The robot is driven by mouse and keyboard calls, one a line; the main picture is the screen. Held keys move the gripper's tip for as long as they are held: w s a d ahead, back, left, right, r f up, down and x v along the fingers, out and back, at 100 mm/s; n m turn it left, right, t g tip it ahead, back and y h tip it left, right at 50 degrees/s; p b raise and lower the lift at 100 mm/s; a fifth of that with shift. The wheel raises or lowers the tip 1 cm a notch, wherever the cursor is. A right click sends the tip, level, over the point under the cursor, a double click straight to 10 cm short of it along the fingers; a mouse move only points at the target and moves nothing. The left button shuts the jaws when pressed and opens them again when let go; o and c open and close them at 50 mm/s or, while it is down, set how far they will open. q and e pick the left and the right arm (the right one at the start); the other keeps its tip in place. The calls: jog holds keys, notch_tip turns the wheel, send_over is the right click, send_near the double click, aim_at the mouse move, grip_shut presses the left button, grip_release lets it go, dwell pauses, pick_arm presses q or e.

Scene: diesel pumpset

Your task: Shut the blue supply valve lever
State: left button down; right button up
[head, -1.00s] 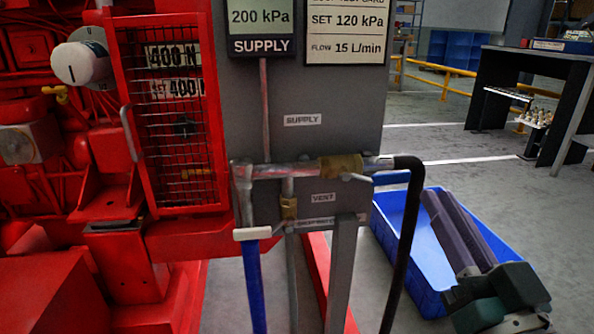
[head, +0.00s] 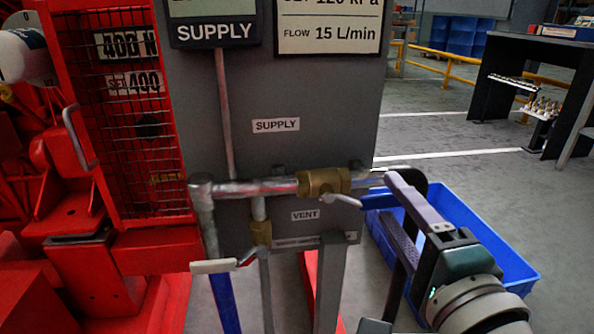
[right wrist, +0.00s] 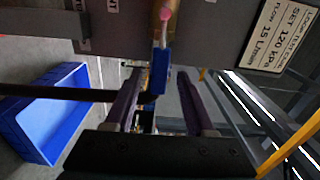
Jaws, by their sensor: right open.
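The blue supply valve lever (head: 378,201) points right from the brass supply valve (head: 323,182), roughly along the metal supply pipe (head: 262,187). In the right wrist view the blue lever (right wrist: 158,75) shows between my two fingers. My right gripper (head: 389,198) is open at the lever's outer end, one finger above it and one below in the head view. In the wrist view the open gripper (right wrist: 160,85) has room on both sides of the lever; I cannot tell whether it touches. My left gripper is not in view.
A black hose (head: 394,297) hangs down behind my right gripper. A lower brass vent valve (head: 261,232) is left of the supply valve. A blue crate (head: 515,269) lies on the floor at right.

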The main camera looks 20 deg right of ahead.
jog(key=shift+x, duration=0.95)
jog(key=shift+c, duration=0.3)
grip_shut()
dwell(0.4)
